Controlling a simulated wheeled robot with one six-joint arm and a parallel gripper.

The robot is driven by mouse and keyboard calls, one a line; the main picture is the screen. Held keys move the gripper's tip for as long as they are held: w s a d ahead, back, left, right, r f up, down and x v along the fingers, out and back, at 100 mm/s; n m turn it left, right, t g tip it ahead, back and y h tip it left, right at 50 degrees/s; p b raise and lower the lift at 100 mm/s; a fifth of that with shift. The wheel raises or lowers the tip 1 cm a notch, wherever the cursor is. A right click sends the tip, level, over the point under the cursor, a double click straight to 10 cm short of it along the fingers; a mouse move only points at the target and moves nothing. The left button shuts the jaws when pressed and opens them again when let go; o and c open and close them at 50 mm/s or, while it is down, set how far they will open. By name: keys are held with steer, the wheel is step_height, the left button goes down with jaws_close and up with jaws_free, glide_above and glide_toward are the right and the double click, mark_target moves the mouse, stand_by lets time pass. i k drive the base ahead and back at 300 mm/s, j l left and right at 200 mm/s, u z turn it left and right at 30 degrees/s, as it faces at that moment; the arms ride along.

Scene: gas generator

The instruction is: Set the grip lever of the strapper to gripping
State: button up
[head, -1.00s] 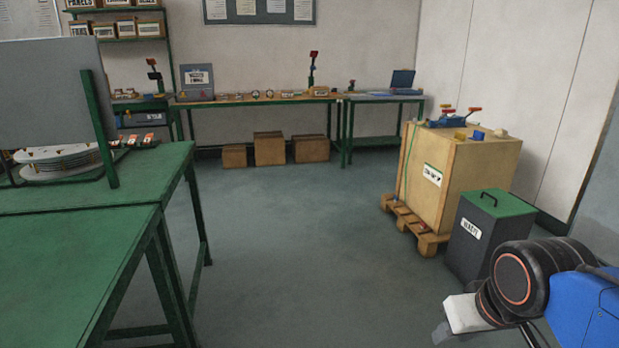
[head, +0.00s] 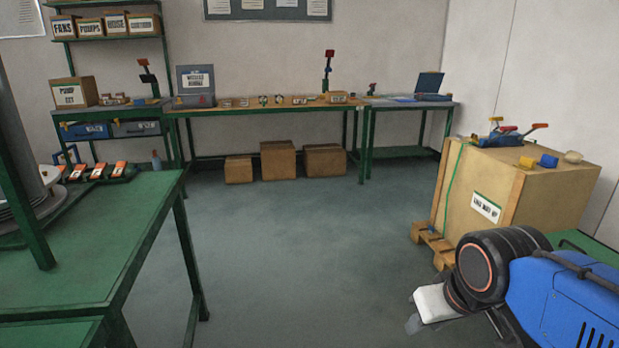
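The strapper (head: 497,137) is a blue tool with red and orange levers. It lies on top of a large wooden crate (head: 546,185) at the right in the head view. Which lever is the grip lever, and how it is set, is too small to tell. A green strap runs down the crate's left side. My gripper (head: 415,325) is at the lower right, in front of the crate and well apart from the strapper. Only a pale part of its end shows, and its fingers are not clear.
The crate stands on a wooden pallet (head: 432,242). A green-lidded bin (head: 575,240) is mostly hidden behind my arm. A green table (head: 85,255) is at the left. Workbenches (head: 265,108) line the back wall, with cardboard boxes (head: 278,160) beneath. The floor between is clear.

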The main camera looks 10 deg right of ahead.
mark_target(491, 119)
steer(key=i+z, duration=0.3)
steer(key=i, duration=0.25)
steer(key=i+j+z, duration=0.15)
steer(key=i+z, duration=0.2)
steer(key=i, duration=0.2)
steer(key=i+j+z, duration=0.3)
steer(key=i, duration=0.25)
steer(key=i+j+z, duration=0.35)
steer(key=i+z, duration=0.15)
steer(key=i, duration=0.15)
